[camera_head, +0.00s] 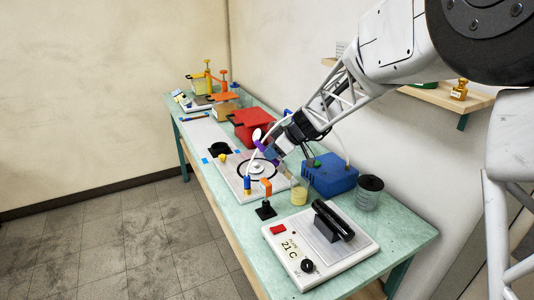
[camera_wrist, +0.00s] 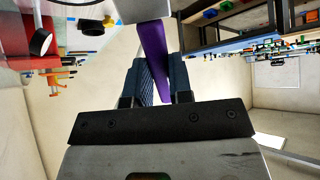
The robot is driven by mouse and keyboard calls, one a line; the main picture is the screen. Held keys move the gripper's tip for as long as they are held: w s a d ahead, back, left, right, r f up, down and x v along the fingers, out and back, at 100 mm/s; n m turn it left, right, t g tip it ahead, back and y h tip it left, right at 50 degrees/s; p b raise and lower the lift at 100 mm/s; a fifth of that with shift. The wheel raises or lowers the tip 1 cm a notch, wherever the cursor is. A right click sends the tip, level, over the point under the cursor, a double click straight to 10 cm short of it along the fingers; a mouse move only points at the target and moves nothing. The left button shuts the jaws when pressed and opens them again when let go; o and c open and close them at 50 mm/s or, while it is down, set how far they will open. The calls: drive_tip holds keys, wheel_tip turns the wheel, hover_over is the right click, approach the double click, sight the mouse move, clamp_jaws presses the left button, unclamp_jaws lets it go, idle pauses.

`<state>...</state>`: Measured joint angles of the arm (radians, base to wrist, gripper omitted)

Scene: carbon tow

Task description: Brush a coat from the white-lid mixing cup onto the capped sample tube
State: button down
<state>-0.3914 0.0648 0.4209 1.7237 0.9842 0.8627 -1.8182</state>
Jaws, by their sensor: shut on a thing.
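My gripper (camera_head: 278,149) hangs over the middle of the bench, above the white plate with a black ring. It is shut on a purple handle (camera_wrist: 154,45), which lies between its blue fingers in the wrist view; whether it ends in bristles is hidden. A clear cup with pale yellow contents (camera_head: 299,191) stands right of the plate; no white lid is clear on it. A dark tube (camera_head: 333,220) lies on a black cradle on the white device at the near end. I cannot tell for sure which thing is the capped sample tube.
The ringed plate (camera_head: 241,186), a small orange-topped black stand (camera_head: 265,210), a blue box (camera_head: 331,177) and a black-lidded jar (camera_head: 368,194) crowd the bench around my gripper. A red box (camera_head: 250,124) stands beyond. The white device (camera_head: 299,262) fills the near end.

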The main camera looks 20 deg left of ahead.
drive_tip(key=shift+w+d+r+n+g+y, duration=0.1)
drive_tip(key=shift+w+d+n+g+y, duration=0.15)
drive_tip(key=shift+d, duration=0.2)
drive_tip(key=w+d+r+n+g+y, duration=0.2)
drive_tip(key=w+d+r+g+y, duration=0.1)
drive_tip(key=d+y, duration=0.2)
drive_tip(key=shift+v, duration=1.15)
drive_tip(key=shift+w+f, duration=0.1)
drive_tip(key=shift+f, duration=0.1)
wheel_tip(320, 180, down, 12)
drive_tip(key=shift+r, duration=0.2)
idle(0.4)
drive_tip(key=shift+r, duration=0.15)
idle(1.3)
wheel_tip(320, 180, up, 9)
idle(1.3)
idle(1.1)
